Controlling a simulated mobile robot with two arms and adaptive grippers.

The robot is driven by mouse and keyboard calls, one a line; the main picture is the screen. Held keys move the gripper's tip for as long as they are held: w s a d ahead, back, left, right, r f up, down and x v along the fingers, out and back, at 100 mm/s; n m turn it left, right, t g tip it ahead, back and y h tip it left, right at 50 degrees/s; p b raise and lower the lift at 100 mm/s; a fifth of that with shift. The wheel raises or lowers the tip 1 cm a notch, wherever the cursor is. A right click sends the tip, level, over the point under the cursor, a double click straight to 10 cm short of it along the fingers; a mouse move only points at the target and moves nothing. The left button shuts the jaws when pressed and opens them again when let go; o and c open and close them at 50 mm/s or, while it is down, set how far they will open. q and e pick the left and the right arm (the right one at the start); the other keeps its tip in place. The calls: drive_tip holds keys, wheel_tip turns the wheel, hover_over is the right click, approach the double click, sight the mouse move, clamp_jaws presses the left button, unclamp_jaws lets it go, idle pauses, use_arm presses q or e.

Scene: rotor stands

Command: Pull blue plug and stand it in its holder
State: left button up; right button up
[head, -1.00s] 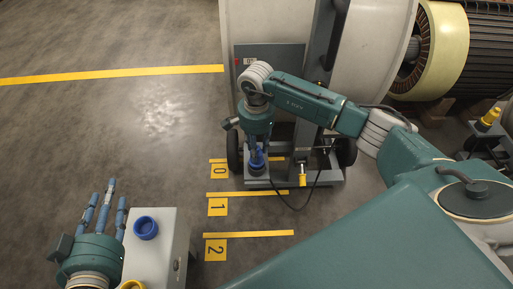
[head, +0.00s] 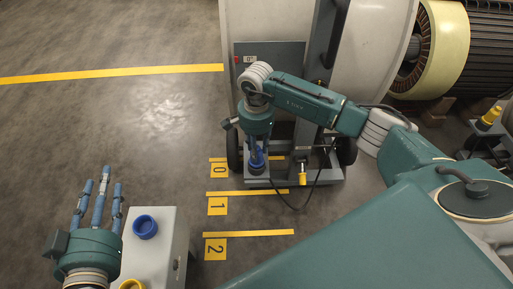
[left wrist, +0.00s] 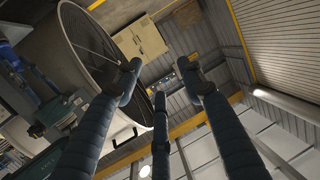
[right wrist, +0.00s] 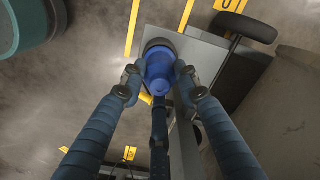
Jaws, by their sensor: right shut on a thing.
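The blue plug (right wrist: 158,72) is at the low grey plate of the cart; it shows in the head view (head: 257,169) below my right gripper (head: 257,152). In the right wrist view my right gripper (right wrist: 158,84) is shut on the plug, with its fingers on both sides. I cannot tell whether the plug is still seated. A blue ring-shaped holder (head: 145,227) is on the grey box at lower left, its opening empty. My left gripper (head: 103,182) is open and empty beside this box; its spread fingers also show in the left wrist view (left wrist: 165,85).
A yellow ring (head: 132,285) sits nearer on the grey box (head: 165,250). A yellow plug (head: 302,179) and a black cable hang at the cart (head: 322,175). Floor markers 0, 1 and 2 lie in front. The floor at left is clear.

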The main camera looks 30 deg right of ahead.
use_arm(q)
drive_tip(key=shift+w+d+r+t, duration=0.15)
drive_tip(key=shift+r+t, duration=0.25)
drive_tip(key=shift+r, duration=0.45)
use_arm(e)
drive_tip(key=shift+f, duration=0.2)
use_arm(q)
drive_tip(key=shift+r, duration=0.1)
use_arm(e)
drive_tip(key=o, duration=1.2)
drive_tip(key=shift+c, duration=0.2)
drive_tip(key=shift+r, duration=0.1)
drive_tip(key=shift+w+r, duration=0.1)
drive_tip(key=shift+r, duration=0.2)
wheel_tip(320, 180, up, 11)
